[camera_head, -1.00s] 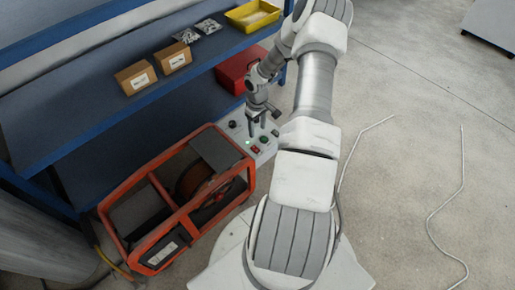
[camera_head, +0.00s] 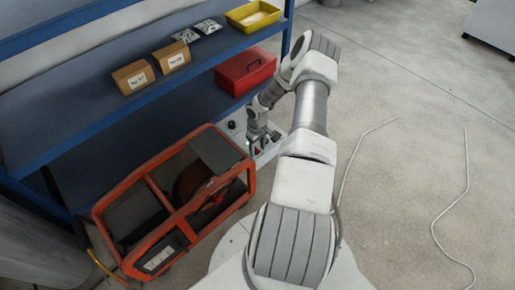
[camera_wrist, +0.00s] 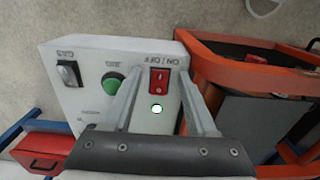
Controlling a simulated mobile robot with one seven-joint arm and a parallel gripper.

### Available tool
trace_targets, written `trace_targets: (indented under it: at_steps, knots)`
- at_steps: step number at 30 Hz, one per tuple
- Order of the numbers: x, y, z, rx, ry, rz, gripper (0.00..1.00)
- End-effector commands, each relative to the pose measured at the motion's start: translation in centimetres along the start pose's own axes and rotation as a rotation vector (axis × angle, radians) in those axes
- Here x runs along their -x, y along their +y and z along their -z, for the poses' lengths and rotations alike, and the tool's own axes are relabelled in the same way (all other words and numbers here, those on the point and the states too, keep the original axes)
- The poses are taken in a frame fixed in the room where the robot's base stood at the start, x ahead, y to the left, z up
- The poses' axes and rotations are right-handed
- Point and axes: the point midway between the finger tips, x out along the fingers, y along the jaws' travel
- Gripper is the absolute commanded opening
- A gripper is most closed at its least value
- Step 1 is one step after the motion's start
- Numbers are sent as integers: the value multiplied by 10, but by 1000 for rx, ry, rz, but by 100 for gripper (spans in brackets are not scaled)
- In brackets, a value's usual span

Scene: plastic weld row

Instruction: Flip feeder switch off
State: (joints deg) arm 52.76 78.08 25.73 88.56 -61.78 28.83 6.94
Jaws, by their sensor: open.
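A red rocker switch (camera_wrist: 159,80) sits on a pale control box (camera_wrist: 90,50) under an upside-down "ON | OFF" label in the wrist view. A lit greenish-white lamp (camera_wrist: 157,108) is beside it. My gripper (camera_wrist: 160,78) is open, its two fingers on either side of the red switch; whether they touch the box I cannot tell. In the head view my gripper (camera_head: 259,148) is low over the control box (camera_head: 270,156), hiding part of its face. The orange-framed feeder (camera_head: 247,180) with a spool stands to the left of the box.
The box also has a green button (camera_wrist: 112,83) and a black switch (camera_wrist: 68,73). A red toolbox (camera_head: 246,72), cartons (camera_head: 133,77) and a yellow tray (camera_head: 253,15) are on the blue shelving (camera_head: 80,140). The floor (camera_head: 420,100) at right is mostly clear, with thin cables.

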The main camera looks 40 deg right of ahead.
Motion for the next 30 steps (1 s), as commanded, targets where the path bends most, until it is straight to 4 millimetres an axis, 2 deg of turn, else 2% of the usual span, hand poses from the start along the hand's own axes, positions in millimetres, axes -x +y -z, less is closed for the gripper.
trace_targets:
  at_steps: [1,9,11,20,30]
  knots:
    - [0,0,0,0,0,0,57]
    - [0,0,0,0,0,0,9]
    - [0,0,0,0,0,0,0]
    - [-1,0,0,1,-16,-3,0]
    - [-3,3,7,1,-194,-9,0]
